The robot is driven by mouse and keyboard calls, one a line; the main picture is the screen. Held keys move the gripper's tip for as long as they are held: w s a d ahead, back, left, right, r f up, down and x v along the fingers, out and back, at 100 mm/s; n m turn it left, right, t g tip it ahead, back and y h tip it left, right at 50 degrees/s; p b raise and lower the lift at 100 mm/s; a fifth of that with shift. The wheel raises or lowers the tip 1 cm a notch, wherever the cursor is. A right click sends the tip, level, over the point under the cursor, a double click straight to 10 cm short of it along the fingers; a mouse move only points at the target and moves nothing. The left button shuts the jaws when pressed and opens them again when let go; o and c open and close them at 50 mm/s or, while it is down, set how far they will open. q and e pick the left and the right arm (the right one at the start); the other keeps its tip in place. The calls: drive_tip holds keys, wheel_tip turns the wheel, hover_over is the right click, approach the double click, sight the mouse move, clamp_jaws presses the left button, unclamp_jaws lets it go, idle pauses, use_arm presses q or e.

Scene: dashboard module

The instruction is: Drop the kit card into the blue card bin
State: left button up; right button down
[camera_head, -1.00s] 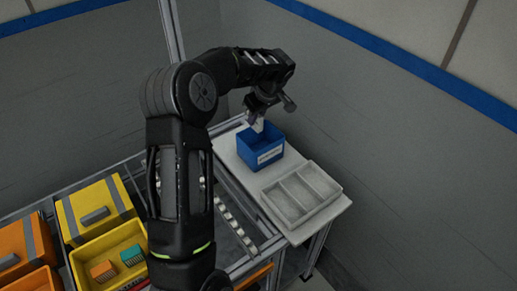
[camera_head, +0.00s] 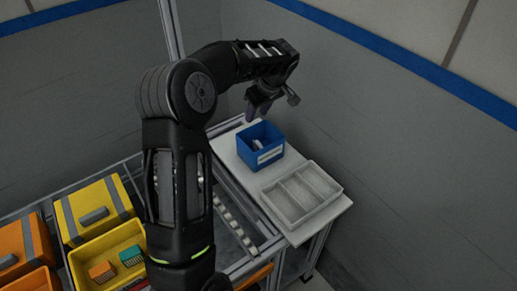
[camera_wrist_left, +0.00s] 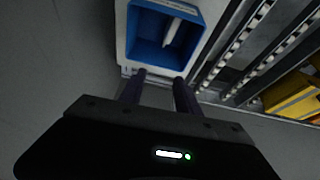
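The blue card bin (camera_head: 262,153) stands on a pale shelf, with a white label on its front. The white kit card (camera_head: 257,145) is inside it, leaning against a wall. In the left wrist view the card (camera_wrist_left: 172,32) shows as a narrow white strip inside the blue bin (camera_wrist_left: 140,45). My left gripper (camera_head: 258,116) is above the bin, apart from the card. Its two fingers (camera_wrist_left: 160,90) are spread with nothing between them. My right gripper is not in view.
A pale divided tray (camera_head: 303,193) sits beside the bin on the shelf (camera_head: 290,232). A yellow bin (camera_head: 108,252) with small orange and teal parts is at lower left. A grey wall rises behind the shelf.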

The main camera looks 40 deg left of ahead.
use_arm(q)
drive_tip(key=v, duration=0.5)
drive_tip(key=shift+b, duration=0.35)
idle(0.5)
